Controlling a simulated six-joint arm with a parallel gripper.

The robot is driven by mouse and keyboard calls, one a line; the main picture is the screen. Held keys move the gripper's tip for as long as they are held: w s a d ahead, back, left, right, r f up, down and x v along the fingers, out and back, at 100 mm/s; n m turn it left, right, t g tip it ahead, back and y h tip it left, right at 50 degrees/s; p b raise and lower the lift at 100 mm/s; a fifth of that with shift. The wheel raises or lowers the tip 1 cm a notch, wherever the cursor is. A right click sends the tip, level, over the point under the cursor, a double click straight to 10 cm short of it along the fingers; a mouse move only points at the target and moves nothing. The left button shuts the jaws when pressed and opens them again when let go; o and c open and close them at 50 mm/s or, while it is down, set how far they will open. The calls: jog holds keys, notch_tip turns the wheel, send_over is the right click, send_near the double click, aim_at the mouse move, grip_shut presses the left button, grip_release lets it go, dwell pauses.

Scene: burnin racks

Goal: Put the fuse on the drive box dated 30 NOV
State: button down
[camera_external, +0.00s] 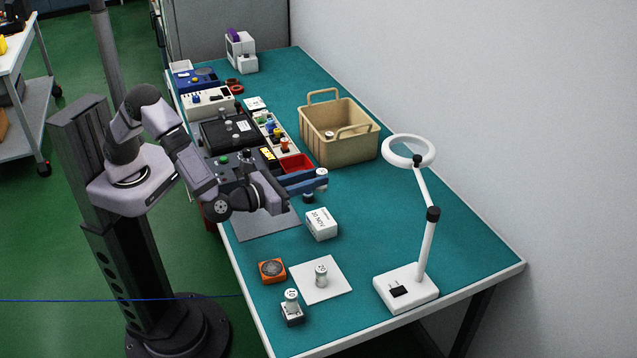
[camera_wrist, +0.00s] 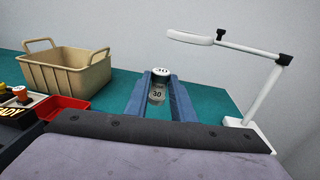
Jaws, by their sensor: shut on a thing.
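My gripper (camera_external: 314,185) has blue fingers and is shut on a small pale cylindrical fuse (camera_external: 322,173), held above the teal table. In the wrist view, the fuse (camera_wrist: 158,94) sits between the two fingertips (camera_wrist: 159,90) and shows the number 30. The white drive box (camera_external: 322,226) with 30 NOV printed on it stands on the table, nearer the front than my gripper and apart from it. The box is not visible in the wrist view.
A tan basket (camera_external: 340,145) stands behind my gripper, and a white magnifier lamp (camera_external: 407,288) at front right. Near the front are an orange block (camera_external: 272,270), a white pad (camera_external: 333,289) with a cylinder (camera_external: 321,276), and another cylinder (camera_external: 291,298) on a small box. Equipment crowds the left.

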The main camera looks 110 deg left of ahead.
jog(key=p, duration=0.2)
send_over(313, 222)
jog(key=shift+f, duration=5)
jog(key=shift+f, duration=0.1)
jog(key=c, duration=1.5)
grip_release()
jog(key=shift+r, duration=0.2)
jog(key=b+v, duration=0.3)
jog(key=v, duration=0.9)
jog(key=shift+s+f, duration=0.1)
